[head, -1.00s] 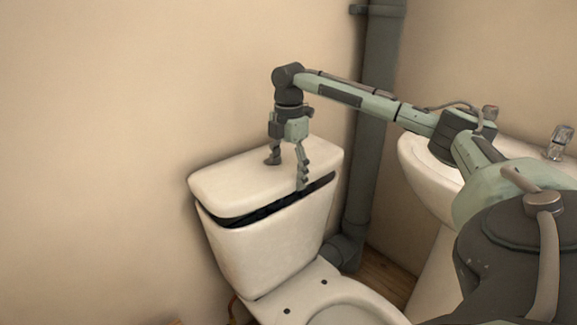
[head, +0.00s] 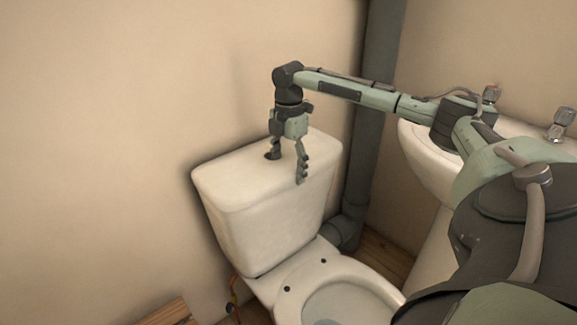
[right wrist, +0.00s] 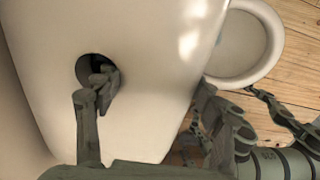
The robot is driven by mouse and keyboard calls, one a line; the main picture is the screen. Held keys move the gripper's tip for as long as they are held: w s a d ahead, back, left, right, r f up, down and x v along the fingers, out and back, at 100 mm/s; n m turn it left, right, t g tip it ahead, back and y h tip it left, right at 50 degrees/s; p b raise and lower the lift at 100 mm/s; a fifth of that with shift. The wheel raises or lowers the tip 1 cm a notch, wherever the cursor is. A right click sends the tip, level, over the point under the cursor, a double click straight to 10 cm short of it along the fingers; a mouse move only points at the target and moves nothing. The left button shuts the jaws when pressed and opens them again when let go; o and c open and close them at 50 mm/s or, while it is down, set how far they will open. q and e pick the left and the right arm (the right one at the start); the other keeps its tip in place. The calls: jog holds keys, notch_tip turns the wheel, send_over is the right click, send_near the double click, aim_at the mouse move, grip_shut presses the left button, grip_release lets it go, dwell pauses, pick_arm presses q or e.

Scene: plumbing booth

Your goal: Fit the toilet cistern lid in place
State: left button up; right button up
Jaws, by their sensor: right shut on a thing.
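The white cistern lid (head: 225,178) lies on top of the cistern (head: 265,232), and no dark gap shows between them along the front. My right gripper (head: 287,168) is shut on the lid from above. In the right wrist view the lid (right wrist: 140,50) fills the middle, and one finger goes into its round dark hole (right wrist: 88,72). The other finger (right wrist: 204,118) is over the lid's front edge. The rear side of the lid is partly hidden. My left gripper is out of view.
The toilet bowl (head: 345,300) is below and in front of the cistern. A grey pipe (head: 366,130) runs up the corner to the right, then comes the white washbasin (head: 425,165) with taps. The beige wall is close behind the cistern.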

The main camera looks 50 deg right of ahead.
jog(key=shift+w+r, duration=0.1)
jog(key=shift+r, duration=0.1)
jog(key=o, duration=1.9)
jog(key=shift+o, duration=0.4)
jog(key=shift+f, duration=0.1)
jog(key=shift+s+f, duration=0.15)
jog(key=shift+s, duration=0.1)
notch_tip(320, 180, up, 12)
jog(key=shift+r, duration=0.2)
jog(key=shift+w+f, duration=0.1)
notch_tip(320, 180, down, 12)
jog(key=shift+r, duration=0.6)
